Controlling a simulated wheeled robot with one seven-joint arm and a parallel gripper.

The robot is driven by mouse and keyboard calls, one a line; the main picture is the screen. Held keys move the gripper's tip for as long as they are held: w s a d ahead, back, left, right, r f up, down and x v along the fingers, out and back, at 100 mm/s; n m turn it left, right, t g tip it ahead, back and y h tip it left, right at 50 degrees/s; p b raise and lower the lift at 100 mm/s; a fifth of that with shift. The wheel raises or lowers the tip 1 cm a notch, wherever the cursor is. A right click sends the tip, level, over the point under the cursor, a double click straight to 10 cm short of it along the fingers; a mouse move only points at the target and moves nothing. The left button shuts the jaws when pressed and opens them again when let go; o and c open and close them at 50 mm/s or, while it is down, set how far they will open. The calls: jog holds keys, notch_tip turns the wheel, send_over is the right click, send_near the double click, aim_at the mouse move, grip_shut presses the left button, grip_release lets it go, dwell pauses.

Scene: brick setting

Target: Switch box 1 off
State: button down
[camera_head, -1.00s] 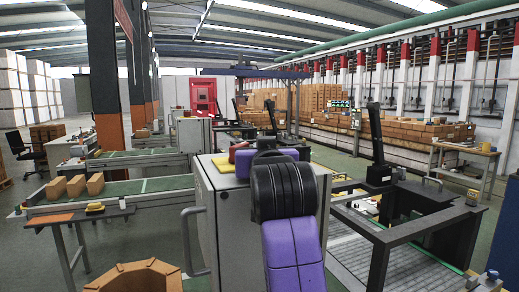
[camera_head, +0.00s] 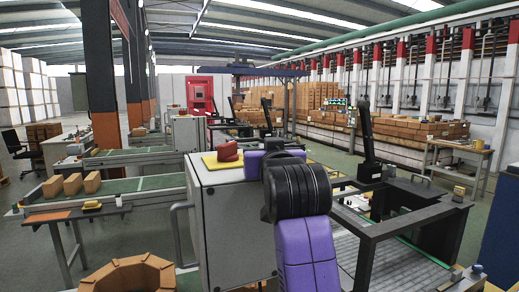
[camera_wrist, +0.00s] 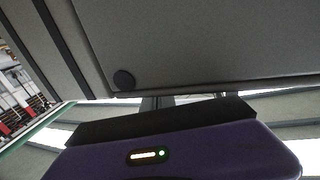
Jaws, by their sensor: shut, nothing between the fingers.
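A grey metal box (camera_head: 230,225) stands in the middle of the head view, with a yellow plate (camera_head: 210,163) and a red switch-like piece (camera_head: 228,152) on top. I read no number on it. My purple and black arm stands in front of its right side and hides part of it. In the wrist view, the dark and purple end of my gripper (camera_wrist: 165,118) is at the bottom, shut and empty; fingertips are not clear. Beyond it is a grey panel (camera_wrist: 210,40) with a round black knob (camera_wrist: 123,80). I cannot tell whether they touch.
A roller conveyor (camera_head: 390,265) with a dark frame lies to the right. A green belt (camera_head: 140,185) with several brown bricks (camera_head: 73,184) lies to the left. A small table (camera_head: 75,215) and a ring of bricks (camera_head: 130,272) are at the lower left.

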jog(key=s+d+b, duration=0.1)
jog(key=d, duration=0.2)
jog(key=s+d, duration=0.1)
jog(key=d, duration=0.1)
jog(key=s+d+b, duration=0.1)
jog(key=d, duration=0.2)
jog(key=shift+s+d+b, duration=0.2)
jog(key=shift+d+b, duration=0.1)
jog(key=shift+d, duration=0.1)
jog(key=shift+r, duration=0.1)
